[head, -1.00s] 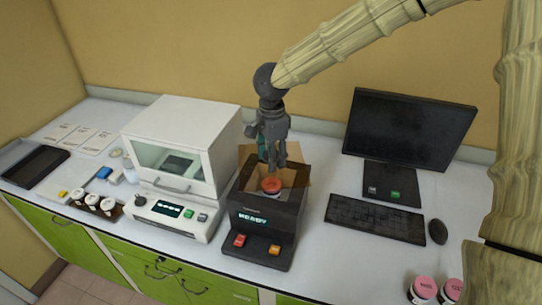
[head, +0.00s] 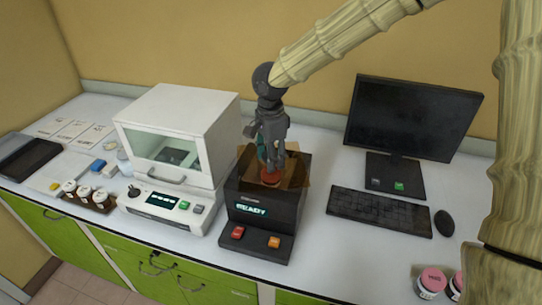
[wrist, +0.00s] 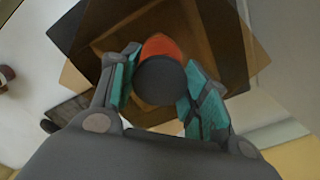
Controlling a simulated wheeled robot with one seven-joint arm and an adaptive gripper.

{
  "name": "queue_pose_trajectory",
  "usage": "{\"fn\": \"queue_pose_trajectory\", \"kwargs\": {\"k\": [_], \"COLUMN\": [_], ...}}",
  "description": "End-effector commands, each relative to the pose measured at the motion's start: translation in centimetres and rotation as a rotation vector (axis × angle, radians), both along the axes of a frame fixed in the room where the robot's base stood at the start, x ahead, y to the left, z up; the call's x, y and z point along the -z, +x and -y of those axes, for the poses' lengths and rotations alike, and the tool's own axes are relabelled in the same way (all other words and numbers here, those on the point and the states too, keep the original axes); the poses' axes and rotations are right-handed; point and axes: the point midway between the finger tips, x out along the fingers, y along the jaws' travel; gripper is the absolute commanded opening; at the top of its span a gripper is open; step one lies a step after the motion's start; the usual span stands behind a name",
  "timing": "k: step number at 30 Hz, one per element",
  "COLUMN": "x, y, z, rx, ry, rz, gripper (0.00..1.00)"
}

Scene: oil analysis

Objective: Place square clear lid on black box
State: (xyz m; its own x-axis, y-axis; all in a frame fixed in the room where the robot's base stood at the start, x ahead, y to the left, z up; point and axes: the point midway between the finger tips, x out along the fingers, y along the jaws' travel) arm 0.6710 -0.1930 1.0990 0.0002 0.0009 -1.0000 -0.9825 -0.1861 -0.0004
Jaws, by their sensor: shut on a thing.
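The black box (head: 262,212) stands mid-counter, its front display lit and its top recess facing up. A see-through, amber-brown square lid (head: 247,166) is at its top, turned out of line with the box. The lid (wrist: 180,25) spreads beyond my fingers in the wrist view. My gripper (head: 271,172) is above the box, shut on the lid near its middle. A red-orange round piece (wrist: 160,46) shows between the fingers; I cannot tell whether it is part of the lid or seen through it. Whether the lid touches the box rim is unclear.
A white instrument (head: 178,135) with a clear window stands close on the left of the box. The keyboard (head: 378,211), monitor (head: 413,120) and mouse (head: 444,223) are to the right. Pink-capped jars (head: 432,280) stand at the front right. Some counter is free between box and keyboard.

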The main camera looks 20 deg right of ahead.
Motion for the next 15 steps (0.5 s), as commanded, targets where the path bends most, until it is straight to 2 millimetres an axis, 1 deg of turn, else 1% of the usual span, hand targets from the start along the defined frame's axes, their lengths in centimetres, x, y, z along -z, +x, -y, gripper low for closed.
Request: {"fn": "queue_pose_trajectory", "kwargs": {"k": [15], "x": [0.48], "y": [0.01], "z": [0.0], "rx": [0.0], "ry": [0.0], "rz": [0.0], "gripper": [0.01]}}
